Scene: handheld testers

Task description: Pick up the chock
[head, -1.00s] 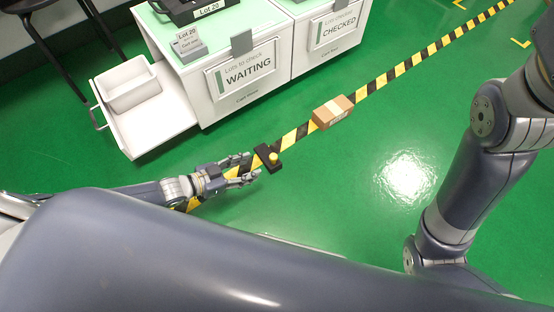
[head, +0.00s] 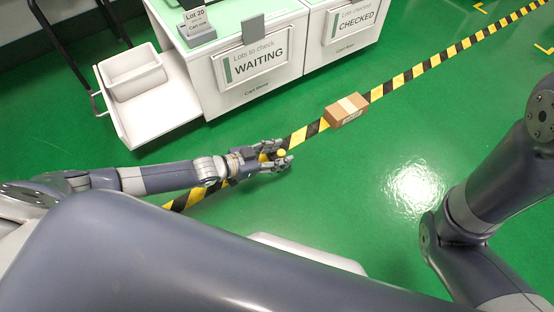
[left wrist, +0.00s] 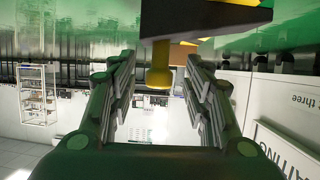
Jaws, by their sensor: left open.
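The chock is a dark block with a yellow knob (head: 281,153). In the head view its knob shows between the fingertips of my left gripper (head: 282,154), and the dark body is mostly hidden by the gripper. In the left wrist view the dark body of the chock (left wrist: 205,22) is at the top, with the knob jutting down between the two open fingers (left wrist: 160,70). There appears to be a gap on each side of the knob. My right gripper is out of view.
A cardboard box (head: 347,110) sits on the yellow-black floor tape (head: 402,80), beyond the gripper. A white cart marked WAITING (head: 258,75) with a pulled-out tray (head: 165,128) stands behind, beside the CHECKED cart (head: 345,32). Green floor at right is clear.

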